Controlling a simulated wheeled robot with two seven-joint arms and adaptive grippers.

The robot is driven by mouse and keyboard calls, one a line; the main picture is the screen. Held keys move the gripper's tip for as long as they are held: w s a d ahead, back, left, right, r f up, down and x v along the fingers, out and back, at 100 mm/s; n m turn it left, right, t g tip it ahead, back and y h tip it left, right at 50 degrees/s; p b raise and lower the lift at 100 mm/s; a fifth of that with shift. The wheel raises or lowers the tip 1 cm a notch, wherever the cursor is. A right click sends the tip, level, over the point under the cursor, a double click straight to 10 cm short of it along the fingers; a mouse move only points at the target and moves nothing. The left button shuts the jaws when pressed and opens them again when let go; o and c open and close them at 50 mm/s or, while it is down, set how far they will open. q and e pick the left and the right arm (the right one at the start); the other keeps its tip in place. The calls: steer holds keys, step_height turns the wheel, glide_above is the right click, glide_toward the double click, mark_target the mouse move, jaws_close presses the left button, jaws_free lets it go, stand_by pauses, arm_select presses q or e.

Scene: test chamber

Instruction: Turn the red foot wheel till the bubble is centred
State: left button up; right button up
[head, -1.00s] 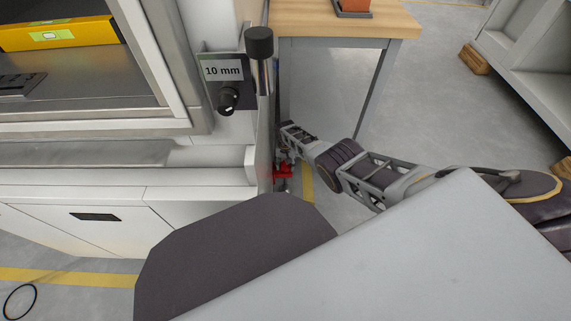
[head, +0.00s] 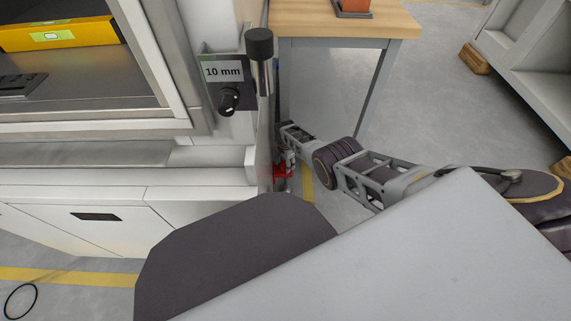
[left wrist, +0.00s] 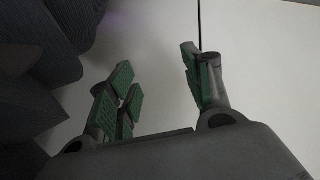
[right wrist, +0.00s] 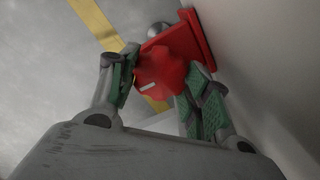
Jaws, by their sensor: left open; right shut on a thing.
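The red foot wheel (right wrist: 165,70) is at the low right side of the white machine, with a small white mark on its face in the right wrist view. In the head view it is small and partly hidden (head: 283,172). My right gripper (right wrist: 158,88) is shut on it, one green-padded finger on each side. The yellow spirit level (head: 65,33) lies inside the machine's opening at upper left. Its green vial (head: 50,36) shows, but the bubble is too small to place surely. My left gripper (left wrist: 162,85) is open and empty before a pale panel.
A black knob (head: 229,99) under a "10 mm" label and a black-topped lever (head: 259,45) stand on the machine's right edge. A wooden table (head: 345,22) stands behind. A grey cabinet stands at upper right.

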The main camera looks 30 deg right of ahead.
steer(key=shift+m, duration=0.3)
steer(key=o, duration=1)
steer(key=shift+r, duration=0.3)
